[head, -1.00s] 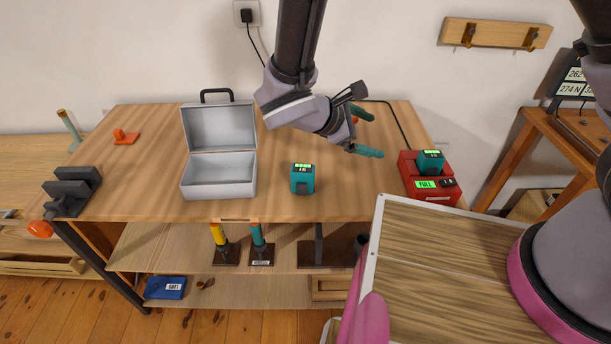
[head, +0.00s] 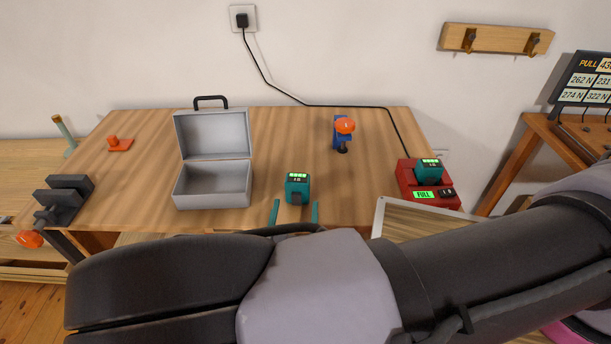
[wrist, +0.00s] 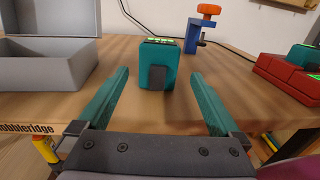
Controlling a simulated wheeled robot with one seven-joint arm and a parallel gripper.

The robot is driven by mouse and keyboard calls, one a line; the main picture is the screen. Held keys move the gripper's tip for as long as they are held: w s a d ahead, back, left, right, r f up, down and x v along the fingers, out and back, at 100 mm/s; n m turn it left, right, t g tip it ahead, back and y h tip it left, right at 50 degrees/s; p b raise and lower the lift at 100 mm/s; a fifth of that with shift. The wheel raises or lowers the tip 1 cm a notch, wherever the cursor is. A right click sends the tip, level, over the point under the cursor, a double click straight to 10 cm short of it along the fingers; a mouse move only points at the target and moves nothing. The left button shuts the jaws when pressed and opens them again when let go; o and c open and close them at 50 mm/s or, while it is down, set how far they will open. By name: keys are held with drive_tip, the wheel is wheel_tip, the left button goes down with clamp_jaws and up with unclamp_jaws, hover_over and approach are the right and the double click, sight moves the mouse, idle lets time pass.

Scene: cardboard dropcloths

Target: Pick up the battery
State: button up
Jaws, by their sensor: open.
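A teal battery (head: 298,187) with a lit green display on top stands upright on the wooden workbench, right of the open grey toolbox. In the wrist view the battery (wrist: 157,66) is just beyond and between the fingertips, its dark grey tab facing me. My gripper (head: 295,212) is open and empty at the bench's front edge, its two teal fingers pointing at the battery. Its fingers also show in the wrist view (wrist: 157,76), one on each side and apart from the battery. A second teal battery (head: 429,169) sits in a red charger (head: 412,188) marked FULL.
The open toolbox (head: 212,183) stands left of the battery. A blue clamp with an orange knob (head: 341,135) stands behind it to the right. A black cable (head: 340,106) runs to the charger. A dark vise (head: 62,203) is at the bench's left end. The bench around the battery is clear.

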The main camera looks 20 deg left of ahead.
sight(297, 191)
drive_tip(key=x, duration=0.8)
drive_tip(key=shift+a+r, duration=0.1)
drive_tip(key=shift+r, duration=0.05)
drive_tip(key=c, duration=1.5)
